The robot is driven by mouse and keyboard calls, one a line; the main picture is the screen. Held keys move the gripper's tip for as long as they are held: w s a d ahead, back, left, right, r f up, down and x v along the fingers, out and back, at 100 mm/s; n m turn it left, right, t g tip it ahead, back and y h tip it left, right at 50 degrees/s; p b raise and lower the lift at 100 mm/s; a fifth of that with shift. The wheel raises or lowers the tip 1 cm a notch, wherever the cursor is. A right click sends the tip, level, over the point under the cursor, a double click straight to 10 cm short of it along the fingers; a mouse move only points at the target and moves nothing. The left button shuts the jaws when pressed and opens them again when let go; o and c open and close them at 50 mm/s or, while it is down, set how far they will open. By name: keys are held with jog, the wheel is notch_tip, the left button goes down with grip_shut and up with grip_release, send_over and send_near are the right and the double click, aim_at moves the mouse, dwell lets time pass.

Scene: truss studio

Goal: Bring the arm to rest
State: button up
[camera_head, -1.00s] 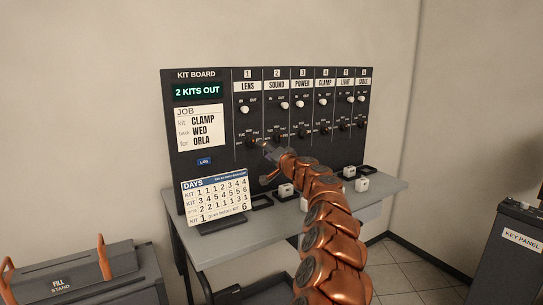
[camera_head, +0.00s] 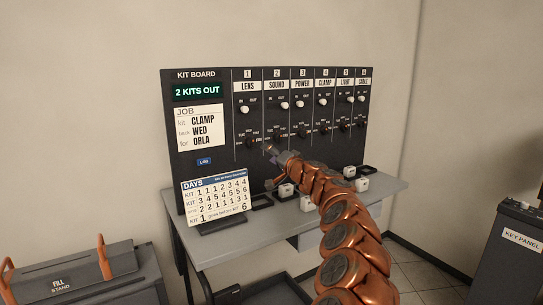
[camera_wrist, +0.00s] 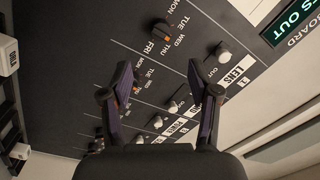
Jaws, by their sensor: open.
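My copper-coloured arm reaches up from the lower right in the head view, bent toward the kit board (camera_head: 205,150). My gripper (camera_head: 271,166) is in front of the board's lower part, below the LENS and SOUND columns. In the wrist view my gripper (camera_wrist: 165,85) has its two dark fingers spread apart, with nothing between them. Beyond the fingers are the board's knobs, including the white LENS switch (camera_wrist: 216,61) and a dial with day marks (camera_wrist: 163,32). The fingers appear apart from the board.
A grey table (camera_head: 223,247) carries the board, a DAYS card (camera_head: 215,197), white blocks (camera_head: 362,184) and dark square frames. A FILL STAND (camera_head: 80,275) is at the lower left. A KEY PANEL cabinet (camera_head: 512,258) stands at the right. Wall space left of the board is clear.

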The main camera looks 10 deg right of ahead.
jog(key=s+a+r+n+g+y, duration=0.35)
jog(key=s+a, duration=0.25)
jog(key=a, duration=0.3)
jog(key=s+a+r+n+g+y, duration=0.35)
jog(key=s+a, duration=0.35)
jog(key=a, duration=0.3)
jog(key=s+a+f+n+g+h, duration=0.1)
jog(key=s+a+f+n+g, duration=0.2)
jog(key=s, duration=0.7)
jog(key=s+a+g, duration=0.3)
jog(key=s+a, duration=0.2)
jog(key=s, duration=0.4)
jog(key=s+d+f+g+h, duration=0.1)
jog(key=s+d+f+h, duration=0.2)
jog(key=s+f, duration=0.45)
jog(key=s+d+f+g+h, duration=0.25)
jog(key=s+f, duration=0.25)
jog(key=s, duration=0.6)
jog(key=s+d+f+m+g+h, duration=0.1)
jog(key=s+d+f+h, duration=0.2)
jog(key=s+d+f, duration=0.2)
jog(key=s+d+f+m+g+h, duration=0.1)
jog(key=s+d+f+h, duration=0.2)
jog(key=s+d, duration=0.9)
notch_tip(320, 180, down, 3)
jog(key=shift+s+d+f+m+h, duration=0.2)
jog(key=shift+s+d+m+h, duration=0.15)
jog(key=shift+s, duration=0.45)
